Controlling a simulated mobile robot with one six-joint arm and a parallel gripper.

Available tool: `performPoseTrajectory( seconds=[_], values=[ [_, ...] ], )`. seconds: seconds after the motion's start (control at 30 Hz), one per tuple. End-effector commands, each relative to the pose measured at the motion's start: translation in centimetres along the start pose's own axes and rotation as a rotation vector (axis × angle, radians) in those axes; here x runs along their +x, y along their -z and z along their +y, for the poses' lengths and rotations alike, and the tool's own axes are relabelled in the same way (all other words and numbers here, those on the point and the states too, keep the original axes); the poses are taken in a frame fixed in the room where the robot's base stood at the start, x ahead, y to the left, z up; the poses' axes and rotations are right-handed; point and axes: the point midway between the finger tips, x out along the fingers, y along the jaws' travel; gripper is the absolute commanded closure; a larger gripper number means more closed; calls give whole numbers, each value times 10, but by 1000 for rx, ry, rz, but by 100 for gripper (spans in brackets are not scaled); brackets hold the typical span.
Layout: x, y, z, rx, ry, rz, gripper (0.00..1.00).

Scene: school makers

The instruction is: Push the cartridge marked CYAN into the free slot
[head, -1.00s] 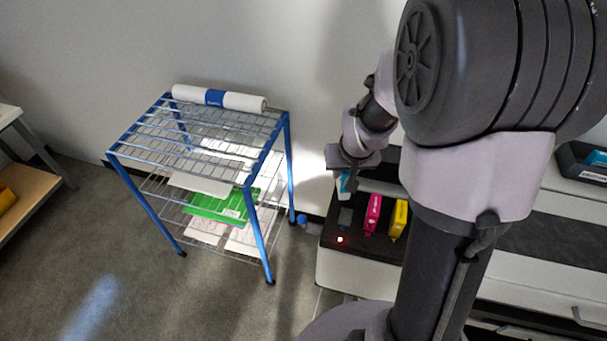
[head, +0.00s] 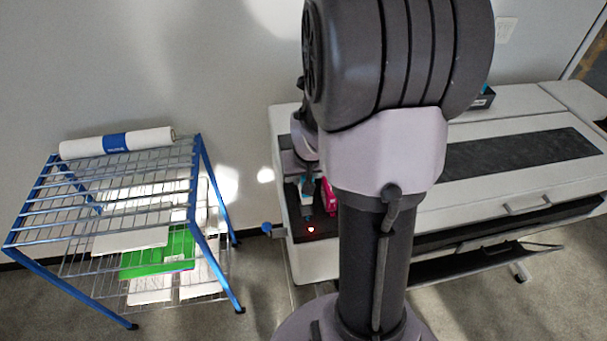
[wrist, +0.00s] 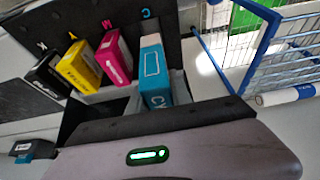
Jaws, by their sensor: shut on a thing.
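The cyan cartridge (wrist: 155,76), lettered CY at its visible end, is in line with the slot under the letter C (wrist: 146,14) in the wrist view. It stands out nearer to me than its neighbours. My gripper (wrist: 158,112) is shut on its near end. How deep the cartridge sits in the slot cannot be told. In the head view the cyan cartridge (head: 307,185) is a small patch below my gripper (head: 304,165), at the left end of the printer (head: 287,130). My arm hides much of that end.
Magenta (wrist: 114,58), yellow (wrist: 80,66) and black (wrist: 45,80) cartridges stand in a row beside the cyan one. A red light (head: 311,229) glows on the printer. A blue wire rack (head: 120,190) with papers and a roll stands to the left.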

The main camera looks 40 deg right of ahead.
Motion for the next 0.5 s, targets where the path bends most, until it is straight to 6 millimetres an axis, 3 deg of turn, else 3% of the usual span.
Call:
performPoseTrajectory(
  seconds=[0.5],
  values=[
    [36, -15, 0, -1, 0, 1, 100]
  ],
)
